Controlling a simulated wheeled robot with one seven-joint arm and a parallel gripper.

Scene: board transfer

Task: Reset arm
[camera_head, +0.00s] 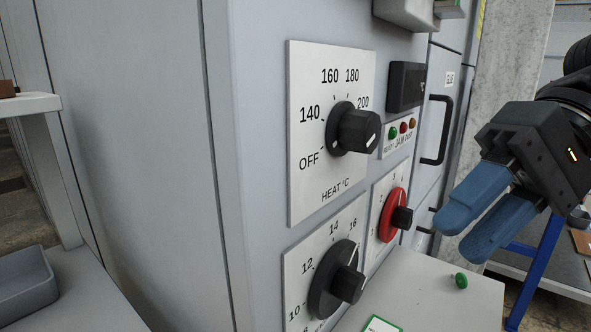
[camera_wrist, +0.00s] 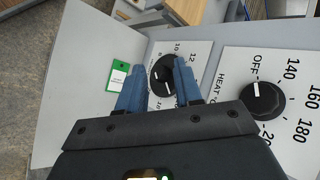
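My gripper (camera_head: 461,236) has two blue fingers and is in the air at the right of the head view, to the right of the panel and touching nothing. In the wrist view the fingers (camera_wrist: 158,66) stand apart with nothing held between them. The grey machine panel carries a black heat knob (camera_head: 355,132), a lower black knob (camera_head: 338,284) and a red dial with a black knob (camera_head: 393,213). The wrist view also shows the heat knob (camera_wrist: 264,100). The lower knob (camera_wrist: 164,75) appears beyond and between the fingertips there.
A light ledge (camera_head: 430,300) juts out below the panel with a green button (camera_head: 461,281) on it and a green-edged card (camera_head: 382,325). A black door handle (camera_head: 437,130) and a blue table leg (camera_head: 536,270) are at right. A grey tray (camera_head: 25,285) sits at lower left.

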